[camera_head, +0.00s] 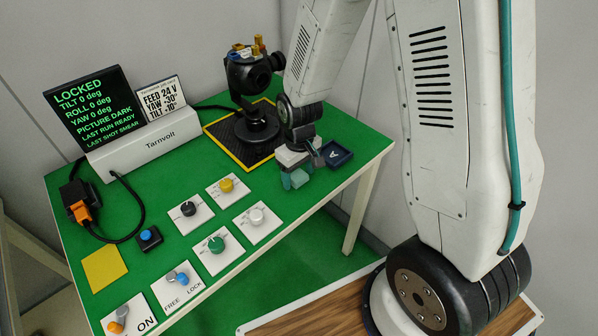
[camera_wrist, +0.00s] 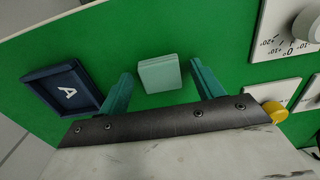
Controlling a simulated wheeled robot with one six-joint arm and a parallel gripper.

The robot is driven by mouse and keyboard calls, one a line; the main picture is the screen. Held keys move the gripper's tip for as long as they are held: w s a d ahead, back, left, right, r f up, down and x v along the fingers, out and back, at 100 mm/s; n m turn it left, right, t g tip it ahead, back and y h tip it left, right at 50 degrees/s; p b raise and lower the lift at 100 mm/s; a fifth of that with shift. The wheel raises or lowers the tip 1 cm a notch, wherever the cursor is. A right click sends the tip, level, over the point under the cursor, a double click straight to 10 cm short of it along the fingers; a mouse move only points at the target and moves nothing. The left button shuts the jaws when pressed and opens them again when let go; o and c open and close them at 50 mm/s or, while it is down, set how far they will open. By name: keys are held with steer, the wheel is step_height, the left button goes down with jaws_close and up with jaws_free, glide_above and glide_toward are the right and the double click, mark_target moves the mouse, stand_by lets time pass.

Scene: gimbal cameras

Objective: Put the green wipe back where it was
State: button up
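The pale green wipe (camera_head: 300,178) is a small folded block near the table's front right edge. In the wrist view the wipe (camera_wrist: 160,73) lies between the two teal fingers, with green table showing on both sides of it. My gripper (camera_head: 298,170) points down over it, open, with no finger seen touching it. The fingers also show in the wrist view (camera_wrist: 163,85). A dark blue tray marked A (camera_head: 337,154) sits just right of my gripper; it looks empty in the wrist view (camera_wrist: 65,90).
A black gimbal camera (camera_head: 250,85) stands on a yellow-edged black mat (camera_head: 222,133) behind my gripper. Several knob plates (camera_head: 258,224) lie to the left. A yellow square (camera_head: 103,268), a Tarnvolt display (camera_head: 140,145) and cables are farther left. The table edge is close by.

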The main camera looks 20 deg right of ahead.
mark_target(299, 176)
step_height(299, 176, up, 12)
steer(key=s+d+r+m, duration=0.2)
steer(key=s+r, duration=0.6)
steer(key=r, duration=0.3)
steer(key=s+r, duration=0.2)
steer(key=s, duration=0.5)
steer(key=s+d+r+m+t, duration=0.1)
steer(key=s+r, duration=0.2)
steer(key=s, duration=0.4)
steer(key=shift+r+m, duration=0.2)
steer(key=shift+m, duration=0.1)
steer(key=shift+w, duration=0.1)
stand_by(1.0)
